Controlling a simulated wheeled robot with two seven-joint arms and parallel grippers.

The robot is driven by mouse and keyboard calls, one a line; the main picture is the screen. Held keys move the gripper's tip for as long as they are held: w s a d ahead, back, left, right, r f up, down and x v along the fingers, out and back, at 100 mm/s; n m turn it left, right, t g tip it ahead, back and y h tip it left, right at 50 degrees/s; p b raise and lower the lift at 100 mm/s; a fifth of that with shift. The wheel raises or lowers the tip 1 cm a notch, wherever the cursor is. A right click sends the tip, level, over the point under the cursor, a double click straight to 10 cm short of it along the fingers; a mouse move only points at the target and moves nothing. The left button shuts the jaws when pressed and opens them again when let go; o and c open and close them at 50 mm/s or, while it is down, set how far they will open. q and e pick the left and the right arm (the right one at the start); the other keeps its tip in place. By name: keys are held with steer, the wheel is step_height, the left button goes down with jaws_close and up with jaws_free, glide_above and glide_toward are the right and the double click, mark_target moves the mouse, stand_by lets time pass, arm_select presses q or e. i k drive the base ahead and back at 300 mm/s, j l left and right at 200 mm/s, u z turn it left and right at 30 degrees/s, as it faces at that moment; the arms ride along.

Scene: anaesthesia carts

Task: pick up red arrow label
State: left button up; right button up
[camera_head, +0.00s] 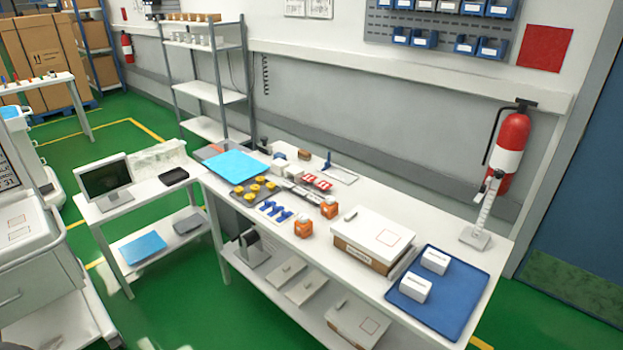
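Two small red pieces with white marks (317,181) lie side by side near the middle of the long white table. They are too small for me to tell whether either carries an arrow. Neither of my grippers is in view, and nothing is seen touching the red pieces.
Around them on the white table (355,200) are orange blocks (329,208), blue clips (275,210), yellow round parts on a dark tray (243,199) and a white-lidded box (372,233). A blue tray (462,296) holds two white boxes. A white cart (30,245) stands left.

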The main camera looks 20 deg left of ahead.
mark_target(309, 178)
steer(key=j+z, duration=0.3)
steer(key=z, duration=0.15)
steer(key=j+z, duration=0.65)
steer(key=z, duration=0.2)
